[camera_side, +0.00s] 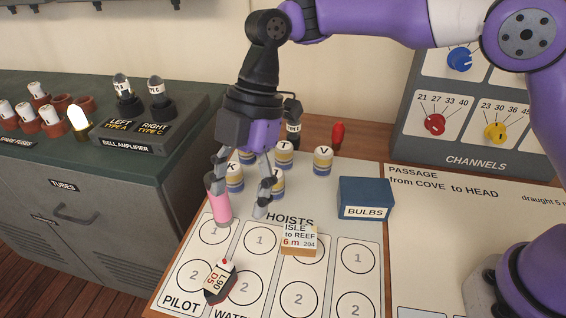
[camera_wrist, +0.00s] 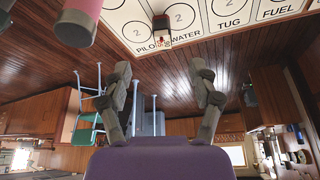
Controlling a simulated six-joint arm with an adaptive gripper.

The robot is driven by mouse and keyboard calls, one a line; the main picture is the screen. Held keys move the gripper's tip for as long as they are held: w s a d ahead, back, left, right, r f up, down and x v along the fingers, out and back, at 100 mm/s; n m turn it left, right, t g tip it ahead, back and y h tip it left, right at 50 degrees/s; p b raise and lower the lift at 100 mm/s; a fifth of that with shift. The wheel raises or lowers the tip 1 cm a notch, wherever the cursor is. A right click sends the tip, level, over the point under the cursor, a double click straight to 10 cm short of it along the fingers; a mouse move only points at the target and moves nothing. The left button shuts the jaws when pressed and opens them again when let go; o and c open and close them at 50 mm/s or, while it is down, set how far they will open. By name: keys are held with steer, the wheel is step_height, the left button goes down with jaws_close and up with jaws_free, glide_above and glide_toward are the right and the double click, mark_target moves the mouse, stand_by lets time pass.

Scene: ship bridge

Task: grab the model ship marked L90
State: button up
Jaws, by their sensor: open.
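The model ship marked L90 (camera_side: 221,281) has a dark hull and a white top with "L90" and "D5" in red and black. It lies on the board at the lower left in the side view, near the PILOT column's circle 2. It also shows small at the top of the wrist view (camera_wrist: 161,22). My gripper (camera_side: 240,193) is open and empty, pointing down behind the ship, above the back part of the board. Its two fingers (camera_wrist: 160,72) stand apart in the wrist view, with the ship beyond them.
A pink cylinder (camera_side: 217,206) stands close to my left finger in the side view. Several blue-and-yellow lettered cylinders (camera_side: 322,160) stand behind my gripper. A small ISLE to REEF block (camera_side: 299,239) and a blue BULBS box (camera_side: 365,197) are to the right.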

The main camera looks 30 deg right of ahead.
steer(key=n, duration=0.1)
glide_above(224, 264)
steer(key=w+d, duration=0.1)
steer(key=d, duration=0.2)
steer(key=f, duration=0.5)
steer(key=shift+w+a+f, duration=0.1)
steer(key=shift+w+a, duration=0.05)
steer(key=shift+a, duration=0.1)
steer(key=x, duration=0.6)
steer(key=shift+a, duration=0.3)
steer(key=c, duration=1.1)
